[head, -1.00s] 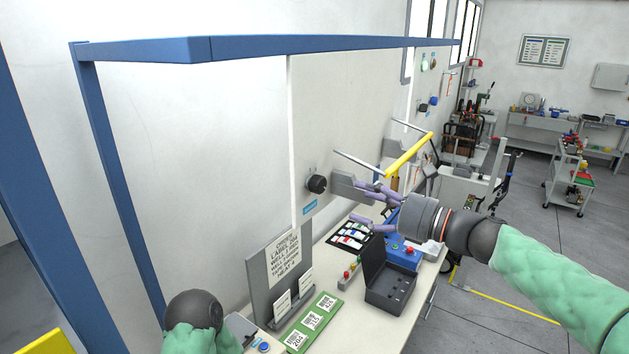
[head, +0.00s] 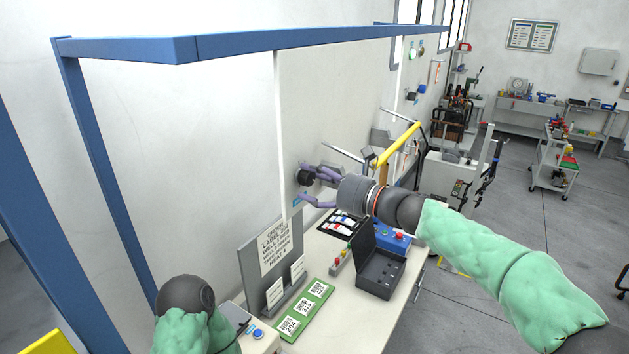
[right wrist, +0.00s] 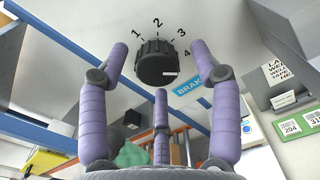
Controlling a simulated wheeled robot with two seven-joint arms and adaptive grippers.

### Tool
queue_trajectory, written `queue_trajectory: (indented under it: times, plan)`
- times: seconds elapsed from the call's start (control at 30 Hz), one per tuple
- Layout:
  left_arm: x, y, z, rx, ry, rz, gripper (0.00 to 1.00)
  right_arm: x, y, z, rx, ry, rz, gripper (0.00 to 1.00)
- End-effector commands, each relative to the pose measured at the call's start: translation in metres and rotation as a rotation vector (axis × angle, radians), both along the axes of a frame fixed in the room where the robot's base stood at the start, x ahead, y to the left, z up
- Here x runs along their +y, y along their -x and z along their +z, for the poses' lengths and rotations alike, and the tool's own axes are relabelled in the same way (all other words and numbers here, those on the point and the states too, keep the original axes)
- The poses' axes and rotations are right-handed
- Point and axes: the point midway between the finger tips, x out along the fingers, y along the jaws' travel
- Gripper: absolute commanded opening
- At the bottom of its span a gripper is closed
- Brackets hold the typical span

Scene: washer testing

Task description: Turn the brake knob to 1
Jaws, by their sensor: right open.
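The black ribbed brake knob (head: 304,177) is on the pale wall panel, partly hidden by my right fingers in the head view. In the right wrist view the knob (right wrist: 156,60) sits below the printed numbers 1, 2, 3 and 4. A small light mark shows low on its face; I cannot tell which number the knob is set to. My right gripper (head: 310,187) is open, its purple fingers spread around the knob with visible gaps in the wrist view (right wrist: 162,68). My left arm shows at the lower left, but its gripper is not visible.
A blue label (right wrist: 190,86) is beside the knob. Below, the table (head: 323,254) holds a grey sign stand (head: 250,262), a green label board (head: 305,307) and an open dark box (head: 379,275). A yellow bar (head: 398,146) is right of the knob.

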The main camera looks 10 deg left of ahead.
Motion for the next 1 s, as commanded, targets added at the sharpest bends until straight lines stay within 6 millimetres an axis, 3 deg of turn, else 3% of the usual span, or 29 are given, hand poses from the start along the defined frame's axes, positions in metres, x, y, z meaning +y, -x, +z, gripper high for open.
queue_trajectory:
  times: [0.07,0.23,1.0]
  plan:
    - [-0.0001,0.0001,-0.0001,0.0,0.0,0.0,0.0,-0.0004,0.0,0.0003,-0.001,0.0,0.0,0.58]
    - [-0.0001,0.0001,-0.0001,0.0,0.0,0.0,0.0,-0.0005,0.0001,0.0,0.0,0.0,0.0,0.1]
    - [0.0,0.0001,-0.0027,0.0,0.0,0.0,0.0,0.0009,0.0002,-0.0056,-0.013,0.014,0.003,0.08]
